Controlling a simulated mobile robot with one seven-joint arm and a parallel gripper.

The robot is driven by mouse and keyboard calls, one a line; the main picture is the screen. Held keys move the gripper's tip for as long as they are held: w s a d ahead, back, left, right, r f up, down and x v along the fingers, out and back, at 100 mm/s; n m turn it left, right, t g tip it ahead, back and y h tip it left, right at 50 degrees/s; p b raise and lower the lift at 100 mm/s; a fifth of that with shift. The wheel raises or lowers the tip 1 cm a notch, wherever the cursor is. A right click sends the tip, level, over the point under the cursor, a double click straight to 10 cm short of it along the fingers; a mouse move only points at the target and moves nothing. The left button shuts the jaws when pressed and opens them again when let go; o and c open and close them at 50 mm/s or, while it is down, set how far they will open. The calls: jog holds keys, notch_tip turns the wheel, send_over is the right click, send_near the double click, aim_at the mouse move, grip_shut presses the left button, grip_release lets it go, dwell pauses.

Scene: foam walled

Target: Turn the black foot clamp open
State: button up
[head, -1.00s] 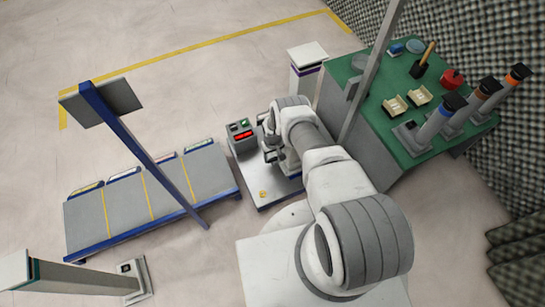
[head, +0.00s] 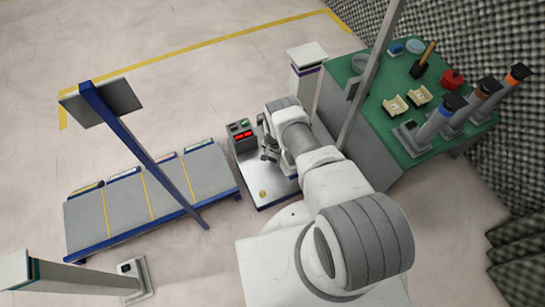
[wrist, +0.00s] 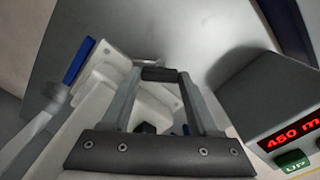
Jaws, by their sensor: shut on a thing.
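My gripper (wrist: 160,78) shows in the wrist view with its two grey fingers closing toward a short black bar (wrist: 160,74) between their tips. The bar looks like the black foot clamp, and the fingers are shut on it. A white device (wrist: 105,75) with a blue lever (wrist: 78,60) lies behind and left of the fingers. Another dark piece (wrist: 145,128) shows between the fingers, nearer the palm. In the head view my gripper (head: 268,153) is low over the grey base plate (head: 279,193); the clamp is too hidden there to make out how far it is turned.
A grey control box (head: 242,136) with a red display stands left of the gripper; it is close at the right in the wrist view (wrist: 275,110). A blue-framed platform (head: 150,195) lies left. A green bench (head: 440,120) with tools and a white post (head: 307,70) stand right.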

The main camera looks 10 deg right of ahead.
aim_at(273, 159)
jog(key=m, duration=0.3)
jog(key=shift+m, duration=2.2)
jog(key=o, duration=1.1)
notch_tip(273, 159, up, 18)
jog(key=p, duration=0.7)
jog(key=shift+f+p, duration=0.25)
jog(key=shift+p, duration=0.15)
